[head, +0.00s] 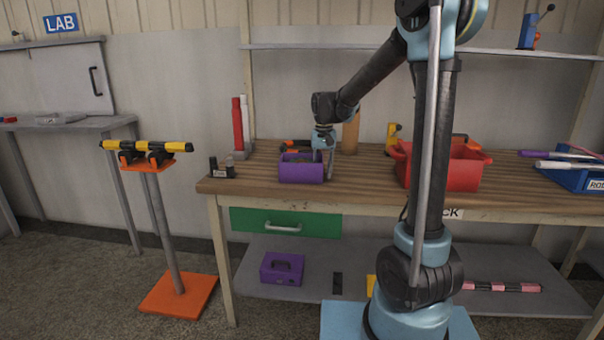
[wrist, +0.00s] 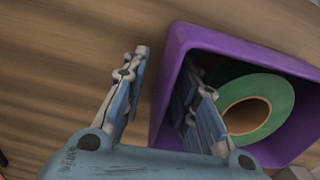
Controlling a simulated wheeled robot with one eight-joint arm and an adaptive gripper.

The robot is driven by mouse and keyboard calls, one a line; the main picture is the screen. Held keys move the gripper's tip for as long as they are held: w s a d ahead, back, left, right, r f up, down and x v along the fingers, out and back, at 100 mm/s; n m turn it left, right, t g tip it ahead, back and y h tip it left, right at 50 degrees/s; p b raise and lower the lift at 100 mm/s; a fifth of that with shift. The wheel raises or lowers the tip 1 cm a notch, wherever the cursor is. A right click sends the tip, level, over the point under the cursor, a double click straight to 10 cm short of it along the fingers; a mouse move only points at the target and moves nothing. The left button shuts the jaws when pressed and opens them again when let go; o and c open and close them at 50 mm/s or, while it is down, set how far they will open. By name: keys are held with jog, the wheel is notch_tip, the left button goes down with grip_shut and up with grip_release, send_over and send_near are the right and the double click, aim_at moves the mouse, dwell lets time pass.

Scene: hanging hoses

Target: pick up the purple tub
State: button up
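The purple tub (head: 301,172) stands upright on the wooden workbench in the head view. In the wrist view the tub (wrist: 262,40) fills the right side, and a green tape roll (wrist: 285,100) lies inside it. My gripper (wrist: 166,62) points down at one wall of the tub. Its fingers are apart: one is outside over the bench top, the other appears to be over or inside the tub, with the wall between them. A gap shows between the outer finger and the wall. In the head view my gripper (head: 325,158) is at the tub's right side.
A red crate (head: 462,172) stands on the bench to the right. A red bottle (head: 238,124) and a white one (head: 245,121) stand behind on the left. A purple case (head: 282,268) is on the lower shelf. Bare bench top lies between tub and crate.

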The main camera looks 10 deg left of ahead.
grip_shut()
jog(key=shift+r, duration=0.1)
